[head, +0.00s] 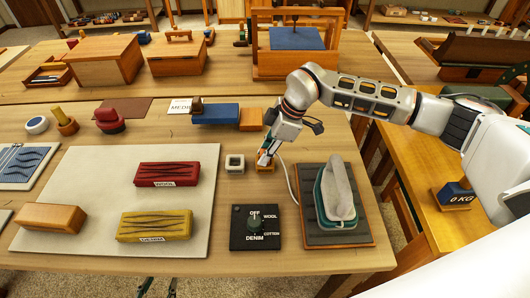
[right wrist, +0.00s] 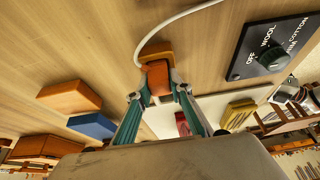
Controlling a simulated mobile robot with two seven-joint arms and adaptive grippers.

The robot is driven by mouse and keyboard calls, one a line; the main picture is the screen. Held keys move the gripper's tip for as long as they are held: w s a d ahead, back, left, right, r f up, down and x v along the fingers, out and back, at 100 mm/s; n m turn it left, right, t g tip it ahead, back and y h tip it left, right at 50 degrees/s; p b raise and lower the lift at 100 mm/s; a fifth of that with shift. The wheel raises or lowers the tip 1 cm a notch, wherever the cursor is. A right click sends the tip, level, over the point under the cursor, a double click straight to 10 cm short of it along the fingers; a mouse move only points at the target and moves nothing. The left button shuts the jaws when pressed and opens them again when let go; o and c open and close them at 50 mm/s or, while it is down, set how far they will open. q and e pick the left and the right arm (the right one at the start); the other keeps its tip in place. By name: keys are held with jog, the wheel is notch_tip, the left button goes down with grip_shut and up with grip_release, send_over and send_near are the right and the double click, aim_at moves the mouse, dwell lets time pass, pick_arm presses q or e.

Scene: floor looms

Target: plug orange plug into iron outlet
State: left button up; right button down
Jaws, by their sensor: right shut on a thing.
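The orange plug (right wrist: 158,77) sits between the fingertips of my right gripper (right wrist: 160,86), which is shut on it. In the head view the plug (head: 264,168) is low over or on the table, partly covered by my right gripper (head: 267,156). I cannot tell whether it touches the wood. The iron (head: 339,196) stands on a dark pad to the right, and a white cord (head: 290,182) runs between plug and iron. My left gripper (head: 157,286) shows only its fingertips, spread apart and empty, below the table's front edge.
A black dial panel (head: 256,228) lies in front of the plug. A light mat (head: 92,183) bears red (head: 166,174) and yellow (head: 154,225) cloth blocks and a wooden block (head: 49,217). A blue-and-wood piece (head: 215,114) lies behind the outlet. Bare wood surrounds the outlet.

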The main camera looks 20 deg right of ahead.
pick_arm(q)
jog(key=shift+w+r+p, duration=0.1)
jog(key=shift+r+p, duration=1.85)
jog(key=shift+r, duration=0.2)
pick_arm(e)
jog(key=shift+r, duration=2.6)
